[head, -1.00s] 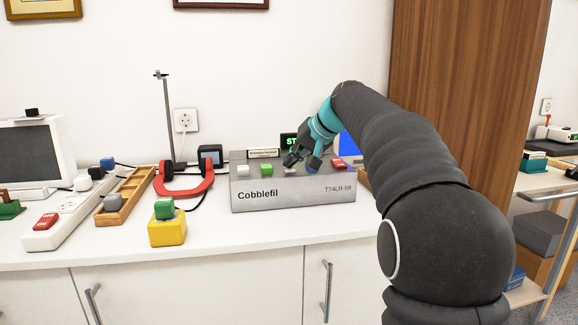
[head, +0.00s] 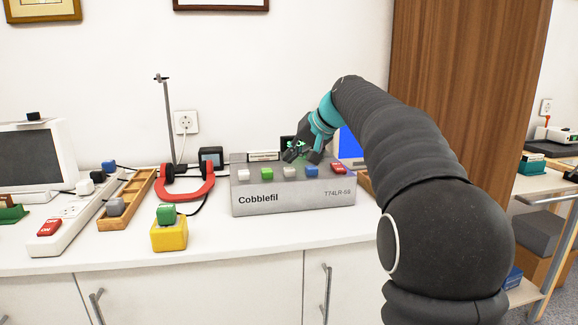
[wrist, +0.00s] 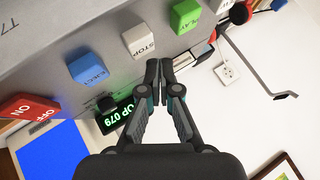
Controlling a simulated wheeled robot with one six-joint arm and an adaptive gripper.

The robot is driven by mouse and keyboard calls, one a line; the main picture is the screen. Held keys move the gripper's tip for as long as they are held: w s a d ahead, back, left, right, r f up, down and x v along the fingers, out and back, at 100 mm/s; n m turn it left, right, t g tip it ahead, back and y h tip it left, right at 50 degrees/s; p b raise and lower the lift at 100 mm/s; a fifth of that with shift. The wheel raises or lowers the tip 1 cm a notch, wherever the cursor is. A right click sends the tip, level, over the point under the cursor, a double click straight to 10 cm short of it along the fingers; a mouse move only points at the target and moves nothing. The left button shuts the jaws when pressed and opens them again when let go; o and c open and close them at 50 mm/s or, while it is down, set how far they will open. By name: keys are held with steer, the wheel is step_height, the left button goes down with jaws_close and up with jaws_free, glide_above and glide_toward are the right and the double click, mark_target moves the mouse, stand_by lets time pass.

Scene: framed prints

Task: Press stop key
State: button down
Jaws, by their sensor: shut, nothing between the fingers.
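The stop key (head: 290,172) is a white cube on top of the grey Cobblefil box (head: 300,197), between a green key (head: 267,172) and a blue key (head: 312,172). In the wrist view the white key (wrist: 139,41) reads STOP, with the blue EJECT key (wrist: 88,67) and the green key (wrist: 186,15) beside it. My gripper (head: 289,157) is above and behind the stop key. In the wrist view its fingertips (wrist: 160,66) are together, empty, with a gap to the key. A lit display (wrist: 118,117) shows "OP 079", its left part hidden.
A red ON/OFF key (wrist: 27,115) and another white key (head: 243,174) are on the same box. Red headphones (head: 188,192), a yellow block with a green button (head: 169,233) and a power strip (head: 68,226) lie to the left. The counter's front strip is clear.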

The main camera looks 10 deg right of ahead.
steer(key=shift+r+p, duration=1.8)
steer(key=shift+r, duration=0.75)
steer(key=shift+s, duration=0.15)
steer(key=h, duration=0.1)
glide_toward(292, 169)
steer(key=s+a, duration=0.3)
steer(key=a, duration=0.2)
steer(key=s+f+h, duration=0.1)
steer(key=s+f, duration=0.6)
steer(key=s, duration=0.3)
steer(key=s+f+n+g+h, duration=0.1)
steer(key=s+f+h, duration=0.1)
steer(key=s+f, duration=0.5)
steer(key=s+f+h, duration=0.1)
steer(key=s+f, duration=0.6)
steer(key=s, duration=0.7)
steer(key=shift+d+f+n+g, duration=0.15)
steer(key=shift+d+n+g, duration=0.25)
